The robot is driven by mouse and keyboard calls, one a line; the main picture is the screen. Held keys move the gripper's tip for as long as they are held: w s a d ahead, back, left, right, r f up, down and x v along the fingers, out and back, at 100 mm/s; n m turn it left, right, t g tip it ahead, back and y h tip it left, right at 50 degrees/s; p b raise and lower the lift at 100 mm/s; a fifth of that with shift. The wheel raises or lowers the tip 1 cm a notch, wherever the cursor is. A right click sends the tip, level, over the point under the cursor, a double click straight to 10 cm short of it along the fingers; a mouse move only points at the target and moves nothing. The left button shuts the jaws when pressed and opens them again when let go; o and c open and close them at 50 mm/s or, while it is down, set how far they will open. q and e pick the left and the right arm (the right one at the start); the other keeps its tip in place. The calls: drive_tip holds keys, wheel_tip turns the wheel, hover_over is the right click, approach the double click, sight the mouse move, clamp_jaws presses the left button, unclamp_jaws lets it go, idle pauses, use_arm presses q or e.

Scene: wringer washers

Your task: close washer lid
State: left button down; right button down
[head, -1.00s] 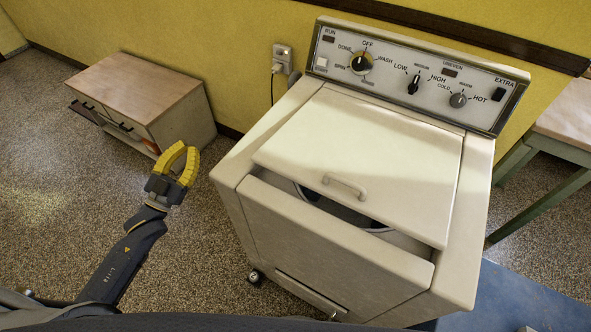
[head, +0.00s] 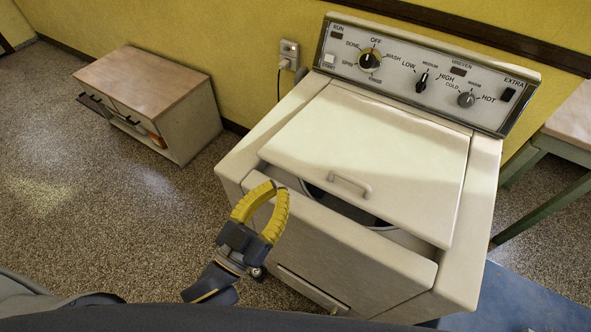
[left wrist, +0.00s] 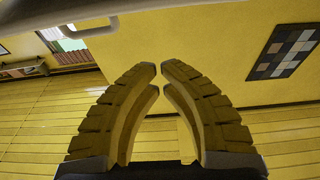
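The cream washer (head: 345,240) stands in the middle of the head view. Its lid (head: 375,145) is partly open, with its front edge raised above the tub opening. A dark gap with part of the tub rim (head: 375,222) shows under that edge. The lid handle (head: 351,184) is near the front edge. My left gripper (head: 277,187), with yellow fingers, appears in front of the washer's front left corner, left of the handle. In the left wrist view its fingertips (left wrist: 157,68) nearly meet, with nothing between them. My right gripper is not in view.
The control panel (head: 425,75) rises behind the lid. A low cabinet (head: 150,90) stands at the left against the yellow wall. A table (head: 565,135) stands close on the right. Speckled floor (head: 90,210) is clear between the cabinet and washer.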

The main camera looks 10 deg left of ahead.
use_arm(q)
wheel_tip(320, 180, up, 2)
hover_over(301, 175)
drive_tip(key=shift+w+r, duration=0.15)
drive_tip(key=shift+r, duration=0.05)
drive_tip(key=shift+f, duration=2)
